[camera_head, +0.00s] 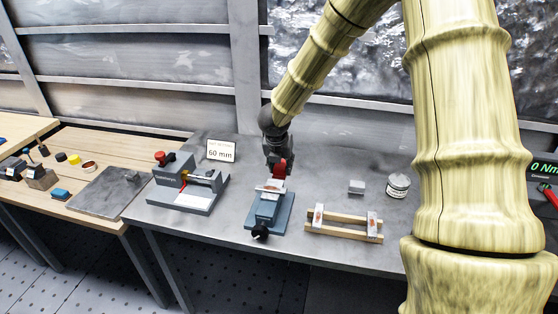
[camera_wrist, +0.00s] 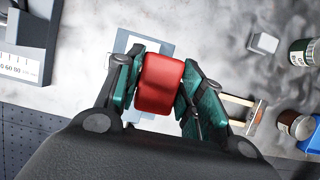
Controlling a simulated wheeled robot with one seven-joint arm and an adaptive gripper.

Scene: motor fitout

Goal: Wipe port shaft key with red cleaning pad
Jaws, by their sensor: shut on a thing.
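My gripper (camera_wrist: 160,62) is shut on the red cleaning pad (camera_wrist: 158,88), which sits between its green-lined fingers. In the head view the gripper (camera_head: 279,160) points down with the red pad (camera_head: 281,169) at its tip. The pad is just above the back end of a blue-grey vise (camera_head: 264,212) with a black knob. A pale piece (camera_head: 270,186) is at the vise's top. I cannot tell whether the pad touches it. No shaft key can be made out clearly; the pad and fingers cover much of the vise in the wrist view.
A wooden rack (camera_head: 343,230) with two pale-and-copper pieces stands right of the vise. A small grey block (camera_head: 356,187) and a labelled jar (camera_head: 397,186) are behind it. A gauge fixture (camera_head: 188,188) and a 60 mm sign (camera_head: 221,151) stand left.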

